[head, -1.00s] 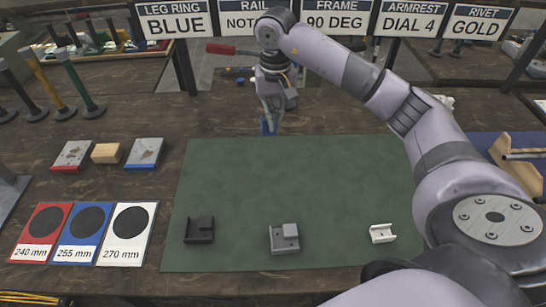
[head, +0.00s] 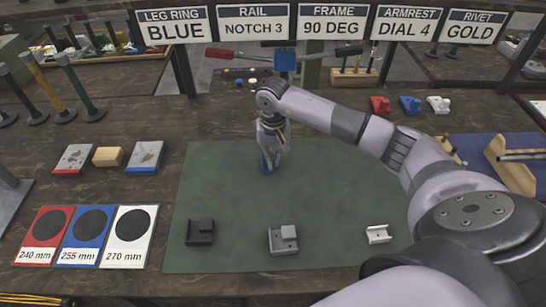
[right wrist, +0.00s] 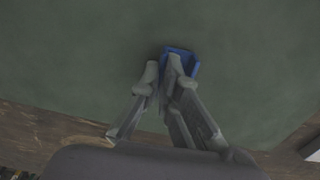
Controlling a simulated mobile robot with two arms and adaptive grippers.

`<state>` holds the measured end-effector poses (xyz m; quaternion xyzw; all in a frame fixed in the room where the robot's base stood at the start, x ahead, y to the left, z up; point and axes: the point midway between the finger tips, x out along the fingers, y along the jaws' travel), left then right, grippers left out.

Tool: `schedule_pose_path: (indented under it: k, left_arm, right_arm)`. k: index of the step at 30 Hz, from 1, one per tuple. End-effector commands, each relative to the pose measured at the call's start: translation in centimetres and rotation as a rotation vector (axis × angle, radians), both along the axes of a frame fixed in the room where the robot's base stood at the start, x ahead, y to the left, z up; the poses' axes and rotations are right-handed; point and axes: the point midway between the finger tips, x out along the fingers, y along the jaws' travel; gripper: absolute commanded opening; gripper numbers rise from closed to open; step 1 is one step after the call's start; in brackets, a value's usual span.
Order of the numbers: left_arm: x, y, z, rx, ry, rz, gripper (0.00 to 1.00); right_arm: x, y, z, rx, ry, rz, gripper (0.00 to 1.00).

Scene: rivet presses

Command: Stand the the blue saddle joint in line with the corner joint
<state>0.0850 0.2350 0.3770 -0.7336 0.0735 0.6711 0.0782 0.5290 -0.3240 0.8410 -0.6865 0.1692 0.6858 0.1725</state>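The blue saddle joint (head: 267,164) is at the fingertips of my right gripper (head: 269,156), over the far middle part of the green mat (head: 330,200). In the right wrist view the blue piece (right wrist: 181,57) shows between and beyond the fingertips (right wrist: 170,75), partly hidden by them. My right gripper looks shut on it. Whether it touches the mat is hard to tell. Along the mat's front lie a dark joint (head: 200,233), a grey joint with a raised block (head: 283,240) and a white channel-shaped joint (head: 378,234). My left gripper is not in view.
Red, blue and white size cards (head: 87,237) lie left of the mat, with small blocks (head: 108,157) behind them. Red, blue and white parts (head: 410,104) stand at the back right. A wooden holder (head: 515,165) is at the right. The mat's middle is clear.

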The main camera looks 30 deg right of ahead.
Motion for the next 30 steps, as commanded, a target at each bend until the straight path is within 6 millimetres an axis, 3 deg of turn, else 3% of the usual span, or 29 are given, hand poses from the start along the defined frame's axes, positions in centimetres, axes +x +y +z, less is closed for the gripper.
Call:
schedule_pose_path:
  k: [7, 9, 17, 30]
  left_arm:
    - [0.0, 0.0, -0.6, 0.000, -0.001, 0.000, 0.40]
    - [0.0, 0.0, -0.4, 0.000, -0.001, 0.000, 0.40]
    - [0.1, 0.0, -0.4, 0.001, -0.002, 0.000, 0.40]
    - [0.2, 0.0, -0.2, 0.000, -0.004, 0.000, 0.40]
  right_arm:
    - [0.0, 0.0, -0.5, 0.000, -0.001, 0.000, 0.00]
    - [0.0, 0.0, -0.3, 0.000, -0.001, 0.000, 0.08]
    - [0.0, 0.0, -0.2, 0.000, 0.000, 0.000, 0.25]
    - [0.1, 0.0, 0.8, -0.001, -0.004, 0.000, 0.25]
